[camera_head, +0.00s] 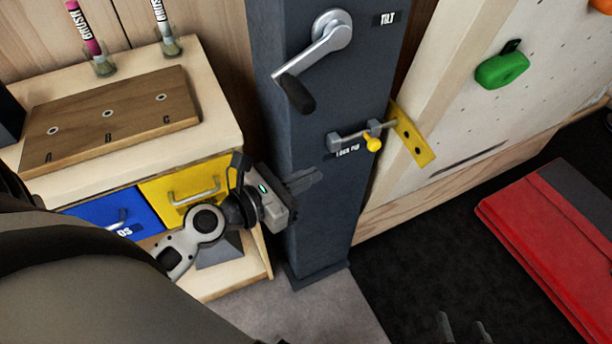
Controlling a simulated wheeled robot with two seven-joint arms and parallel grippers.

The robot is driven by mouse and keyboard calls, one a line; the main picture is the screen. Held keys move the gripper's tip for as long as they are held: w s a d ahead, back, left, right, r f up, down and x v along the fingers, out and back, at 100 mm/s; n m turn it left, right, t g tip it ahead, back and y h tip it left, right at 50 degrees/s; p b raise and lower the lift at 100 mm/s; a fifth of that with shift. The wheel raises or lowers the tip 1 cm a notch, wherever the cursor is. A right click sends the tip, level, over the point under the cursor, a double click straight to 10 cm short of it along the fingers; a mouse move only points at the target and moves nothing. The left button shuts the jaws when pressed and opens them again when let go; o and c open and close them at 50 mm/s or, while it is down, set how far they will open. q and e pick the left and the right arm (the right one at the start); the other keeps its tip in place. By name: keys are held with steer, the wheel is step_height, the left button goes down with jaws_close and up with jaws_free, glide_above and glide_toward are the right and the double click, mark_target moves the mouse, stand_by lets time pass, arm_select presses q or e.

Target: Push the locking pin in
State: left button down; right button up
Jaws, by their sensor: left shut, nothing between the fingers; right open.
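The locking pin (373,143) is a grey rod with a yellow knob, lying across two small grey brackets on the dark grey column (327,215). A label, partly legible as "LOCK PIN", sits below it. The rod's right end comes close to a yellow plate (418,146) with dark holes; I cannot tell whether it enters one. My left gripper (312,178) is shut and empty, below and left of the pin, in front of the column and apart from the knob. My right gripper (464,328) is open and empty at the bottom edge; only its fingertips show.
A crank handle (318,50) beside a "TILT" label is above the pin. A climbing wall (480,120) with a green hold (502,67) stands right. A red mat (545,235) lies on the dark floor. A wooden cabinet (210,100) with blue and yellow drawers stands left.

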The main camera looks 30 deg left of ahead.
stand_by(0.3)
arm_select(q)
steer(key=s+d+f+m+g+y, duration=0.1)
steer(key=s+d+f+m+g, duration=0.1)
steer(key=m, duration=1.4)
steer(key=s+d+f+m+g+y, duration=0.2)
steer(key=s+d+f+m, duration=0.2)
steer(key=m, duration=1.3)
step_height(320, 180, down, 4)
steer(key=shift+s+d+r+m, duration=0.15)
steer(key=shift+s+m, duration=0.15)
steer(key=shift+s, duration=0.9)
